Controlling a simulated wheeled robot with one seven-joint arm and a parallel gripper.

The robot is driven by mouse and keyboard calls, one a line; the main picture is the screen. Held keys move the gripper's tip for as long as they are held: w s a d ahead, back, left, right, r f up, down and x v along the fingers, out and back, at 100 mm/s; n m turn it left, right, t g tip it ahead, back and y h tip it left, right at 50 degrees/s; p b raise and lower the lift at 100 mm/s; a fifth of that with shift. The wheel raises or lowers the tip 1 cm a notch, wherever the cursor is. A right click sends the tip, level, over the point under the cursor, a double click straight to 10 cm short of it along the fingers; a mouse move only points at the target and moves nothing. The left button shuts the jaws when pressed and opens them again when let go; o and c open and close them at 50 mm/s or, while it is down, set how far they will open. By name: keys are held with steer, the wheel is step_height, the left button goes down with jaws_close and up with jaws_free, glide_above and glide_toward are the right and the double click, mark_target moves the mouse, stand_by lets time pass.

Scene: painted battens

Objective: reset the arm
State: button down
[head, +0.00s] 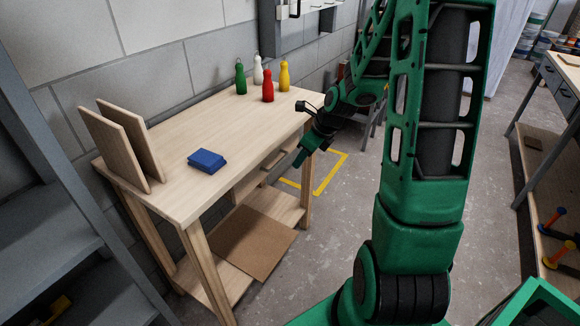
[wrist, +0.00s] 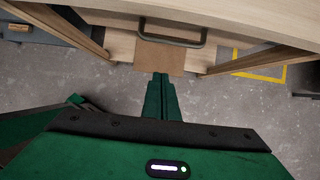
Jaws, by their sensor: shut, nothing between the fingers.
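My green arm rises at the right of the head view and bends over toward the wooden table (head: 165,180). My gripper (head: 297,163) hangs at the table's right front side, pointing down and left, with its fingers together and empty. In the wrist view my gripper (wrist: 160,76) points at the table's front, below the drawer handle (wrist: 172,40). I cannot tell whether it touches the table.
On the table stand a blue block (head: 207,160), two upright boards (head: 115,145), and green (head: 240,78), white (head: 258,70), red (head: 267,85) and yellow (head: 284,75) bottle-shaped pieces. A workbench (head: 560,85) stands at right. Floor between is clear.

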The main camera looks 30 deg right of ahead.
steer(key=v, duration=0.5)
steer(key=shift+s, duration=0.15)
steer(key=shift+r, duration=0.1)
steer(key=s+a+r+n+g+h, duration=0.1)
steer(key=s+r+n, duration=0.3)
steer(key=s+n, duration=0.8)
steer(key=s+r+n+g+h, duration=0.1)
steer(key=s+r+n+g, duration=0.2)
steer(key=s+n, duration=0.9)
steer(key=s+r, duration=0.1)
steer(key=s, duration=0.3)
steer(key=shift+a+g, duration=0.3)
steer(key=shift+a, duration=0.1)
